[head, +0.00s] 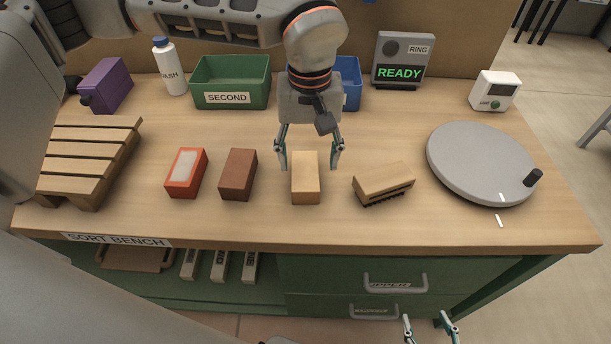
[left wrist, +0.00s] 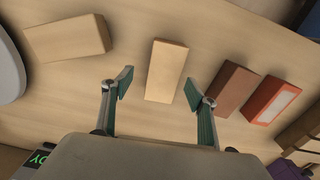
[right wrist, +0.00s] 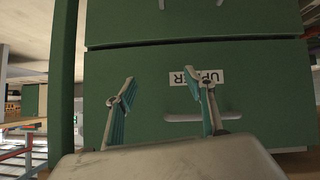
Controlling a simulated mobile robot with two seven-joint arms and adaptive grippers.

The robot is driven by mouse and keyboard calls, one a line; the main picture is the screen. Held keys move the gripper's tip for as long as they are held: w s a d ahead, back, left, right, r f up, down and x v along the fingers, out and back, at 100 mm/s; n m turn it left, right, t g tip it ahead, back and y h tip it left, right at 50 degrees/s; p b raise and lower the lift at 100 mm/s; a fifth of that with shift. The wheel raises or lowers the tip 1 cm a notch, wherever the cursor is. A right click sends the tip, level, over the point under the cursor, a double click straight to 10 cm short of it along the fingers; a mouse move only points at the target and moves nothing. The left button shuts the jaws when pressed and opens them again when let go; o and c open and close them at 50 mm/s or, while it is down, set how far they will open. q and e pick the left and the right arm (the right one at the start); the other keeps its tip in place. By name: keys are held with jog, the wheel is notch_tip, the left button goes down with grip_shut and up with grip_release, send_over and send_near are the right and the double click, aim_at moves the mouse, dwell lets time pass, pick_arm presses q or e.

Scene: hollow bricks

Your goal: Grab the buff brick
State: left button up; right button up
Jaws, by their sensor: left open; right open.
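The buff brick (head: 305,180) lies on the bench near its front middle. It also shows in the left wrist view (left wrist: 166,70), ahead of and between the fingertips. My left gripper (head: 309,167) is open above the brick's far end, one finger to each side; I cannot tell its exact height. In the left wrist view the open fingers (left wrist: 160,92) have nothing between them at the tips. My right gripper (head: 431,320) is open and empty, low in front of the bench drawers. In the right wrist view its fingers (right wrist: 160,85) face a green drawer front.
Left of the buff brick are a red-brown brick (head: 238,174) and an orange brick with a pale top (head: 186,173). A brush with a wooden back (head: 383,181) lies to its right, then a grey turntable (head: 480,162). A green SECOND bin (head: 230,83) stands behind.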

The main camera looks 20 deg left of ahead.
aim_at(305, 170)
pick_arm(q)
jog(key=f, duration=0.5)
jog(key=shift+a+f, duration=0.15)
jog(key=shift+a, duration=0.25)
jog(key=c, duration=1.6)
